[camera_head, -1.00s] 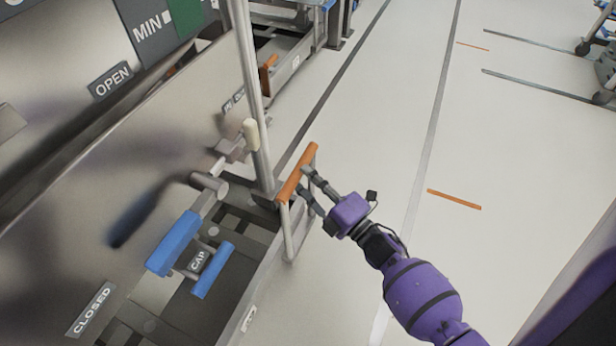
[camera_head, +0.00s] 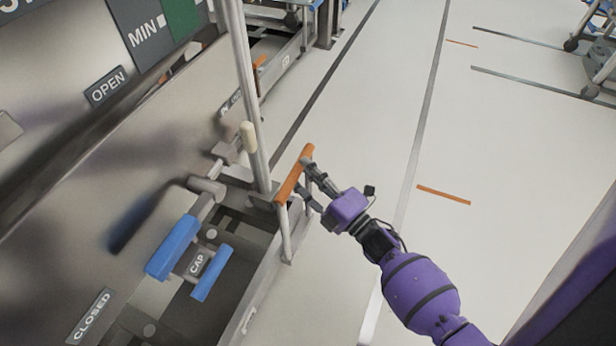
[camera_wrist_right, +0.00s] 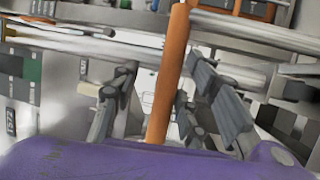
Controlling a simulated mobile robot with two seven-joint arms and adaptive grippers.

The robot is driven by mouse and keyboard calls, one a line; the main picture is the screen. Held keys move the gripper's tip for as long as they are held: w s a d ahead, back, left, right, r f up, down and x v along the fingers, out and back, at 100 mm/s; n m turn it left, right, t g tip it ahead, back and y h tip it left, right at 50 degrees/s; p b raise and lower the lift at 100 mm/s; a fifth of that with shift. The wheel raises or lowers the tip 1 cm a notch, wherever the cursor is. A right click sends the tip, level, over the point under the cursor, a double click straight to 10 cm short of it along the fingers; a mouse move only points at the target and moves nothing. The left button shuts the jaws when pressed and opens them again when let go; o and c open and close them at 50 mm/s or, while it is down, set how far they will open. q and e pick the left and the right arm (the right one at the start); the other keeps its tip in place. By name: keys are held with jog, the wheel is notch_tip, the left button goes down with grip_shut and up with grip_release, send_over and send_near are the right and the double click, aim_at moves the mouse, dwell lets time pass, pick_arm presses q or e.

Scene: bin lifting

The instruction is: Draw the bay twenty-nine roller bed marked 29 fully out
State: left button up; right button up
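An orange pull handle (camera_head: 295,173) stands on posts at the front end of a grey roller bed frame (camera_head: 262,290). In the head view my right gripper (camera_head: 305,182) is at this handle, coming from its right side. In the right wrist view the orange bar (camera_wrist_right: 168,75) runs between the two spread fingers of the right gripper (camera_wrist_right: 163,82), with a gap seen on both sides. I cannot read a number 29 on the bed. My left gripper is not in view.
A grey panel with OPEN and CLOSED labels fills the left. A blue-handled CAP fitting (camera_head: 197,263) and an upright pole (camera_head: 247,95) stand close to the handle. Another frame (camera_head: 285,60) stands behind. The floor (camera_head: 400,130) at the right is clear, with a wheeled cart (camera_head: 595,45) far right.

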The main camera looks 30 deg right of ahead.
jog(key=shift+s+a+f, duration=0.1)
jog(key=shift+s+f, duration=0.05)
jog(key=shift+f, duration=0.05)
jog(key=shift+s+f, duration=0.1)
jog(key=shift+s, duration=0.1)
jog(key=v, duration=1.1)
jog(key=shift+s, duration=0.25)
